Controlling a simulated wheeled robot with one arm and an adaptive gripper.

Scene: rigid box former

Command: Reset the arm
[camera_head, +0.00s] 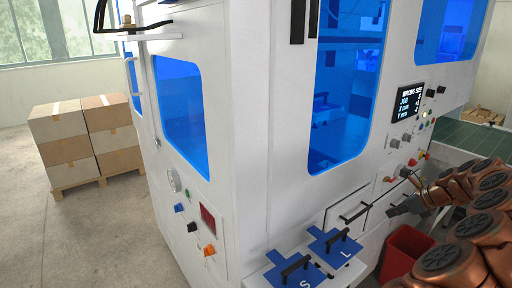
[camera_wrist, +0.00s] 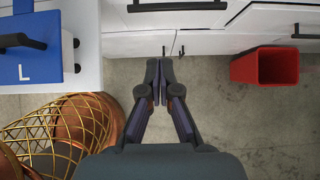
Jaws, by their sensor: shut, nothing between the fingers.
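My gripper (camera_wrist: 160,72) is shut and empty in the wrist view, its dark fingers together over the grey floor near the white cabinet front (camera_wrist: 165,44). In the head view my gripper (camera_head: 394,210) shows at the right, at the end of my copper-coloured arm, in front of the white machine (camera_head: 255,120). My arm is bent and fills the lower right of the head view. Whether the fingers touch the cabinet is hard to tell.
Blue plates marked S (camera_head: 310,280) and L (camera_head: 345,255) with black handles lie on a white ledge. A red bin (camera_head: 400,255) stands by my arm. Stacked boxes (camera_head: 85,140) stand far left. A display (camera_head: 408,101) reads "WRONG SIZE". Floor at left is clear.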

